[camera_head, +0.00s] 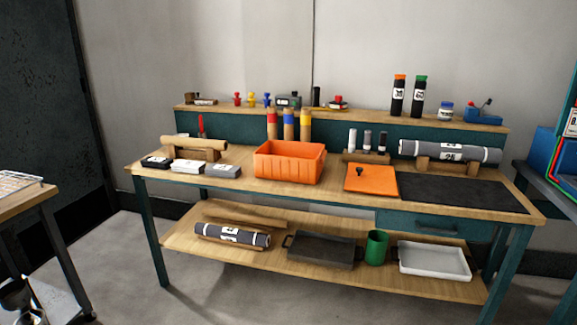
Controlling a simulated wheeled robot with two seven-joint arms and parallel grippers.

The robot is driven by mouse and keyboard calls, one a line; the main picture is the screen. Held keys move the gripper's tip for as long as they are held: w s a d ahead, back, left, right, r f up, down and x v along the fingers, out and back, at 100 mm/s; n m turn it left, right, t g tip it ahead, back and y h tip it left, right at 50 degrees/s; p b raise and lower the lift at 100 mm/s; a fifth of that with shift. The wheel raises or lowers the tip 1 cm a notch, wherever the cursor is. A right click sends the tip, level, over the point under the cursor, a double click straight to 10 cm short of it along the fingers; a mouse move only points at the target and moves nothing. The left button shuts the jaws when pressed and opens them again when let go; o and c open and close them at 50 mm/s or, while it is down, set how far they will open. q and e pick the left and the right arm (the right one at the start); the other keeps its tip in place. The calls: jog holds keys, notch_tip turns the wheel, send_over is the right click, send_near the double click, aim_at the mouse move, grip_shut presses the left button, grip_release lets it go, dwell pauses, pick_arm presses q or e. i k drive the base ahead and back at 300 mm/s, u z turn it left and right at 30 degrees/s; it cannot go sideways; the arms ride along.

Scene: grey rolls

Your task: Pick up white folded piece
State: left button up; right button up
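Three small folded pieces lie in a row near the left front edge of the workbench (330,190). A dark shape with a shiny part at the bottom left corner looks like my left gripper (15,294). It is well away from the bench, and its fingers are not clear. My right gripper is not in view.
An orange bin (289,162) stands right of the white piece. A cradled beige roll (193,145) lies behind the pieces. A grey roll (450,151) and black mat (458,192) are at right. Another table (20,203) stands at left; floor between is clear.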

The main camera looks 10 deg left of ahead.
aim_at(190, 167)
jog(key=u, duration=0.6)
jog(key=i, duration=2.3)
jog(key=u, duration=1)
